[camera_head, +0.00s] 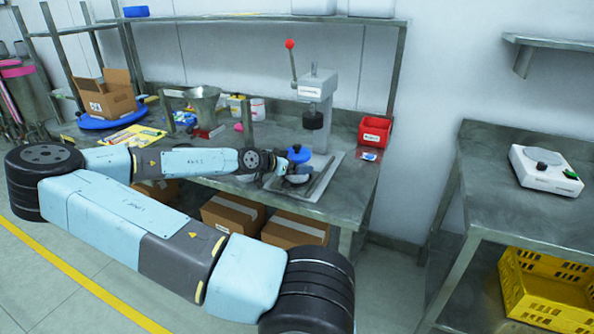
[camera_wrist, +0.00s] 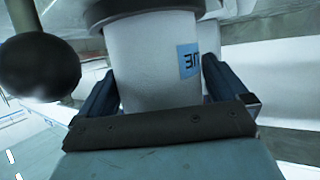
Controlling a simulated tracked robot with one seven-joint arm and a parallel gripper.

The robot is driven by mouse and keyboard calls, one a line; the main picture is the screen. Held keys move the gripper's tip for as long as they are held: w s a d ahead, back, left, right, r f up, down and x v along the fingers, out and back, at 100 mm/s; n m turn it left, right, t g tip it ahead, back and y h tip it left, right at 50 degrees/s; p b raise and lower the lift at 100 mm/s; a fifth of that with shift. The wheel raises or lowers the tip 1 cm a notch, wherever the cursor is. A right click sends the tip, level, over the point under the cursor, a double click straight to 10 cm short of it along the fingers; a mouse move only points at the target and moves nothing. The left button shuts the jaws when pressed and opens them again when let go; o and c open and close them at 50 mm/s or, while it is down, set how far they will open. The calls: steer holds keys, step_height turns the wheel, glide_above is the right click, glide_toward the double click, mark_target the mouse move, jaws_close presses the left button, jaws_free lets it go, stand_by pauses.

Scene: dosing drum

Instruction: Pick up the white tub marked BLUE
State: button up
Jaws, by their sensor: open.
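The white tub (camera_wrist: 140,60) fills the middle of the wrist view, with a blue label (camera_wrist: 188,60) whose dark letters are partly visible and look like the end of BLUE, upside down. A dark rim sits at its upper end in that view. My gripper (camera_wrist: 160,95) is open, with one finger on each side of the tub; I cannot tell whether either finger touches it. In the head view my gripper (camera_head: 284,167) is low over the bench by the press, beside a blue round piece (camera_head: 299,153). The tub cannot be made out clearly there.
A press (camera_head: 316,95) with a red-knobbed lever stands behind my gripper. A red bin (camera_head: 375,131) is to its right. A dark ball (camera_wrist: 40,67) is close at left in the wrist view. A cardboard box (camera_head: 108,96) and a metal hopper (camera_head: 203,103) stand farther left.

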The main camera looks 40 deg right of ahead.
steer(key=shift+c, duration=0.5)
steer(key=c, duration=0.6)
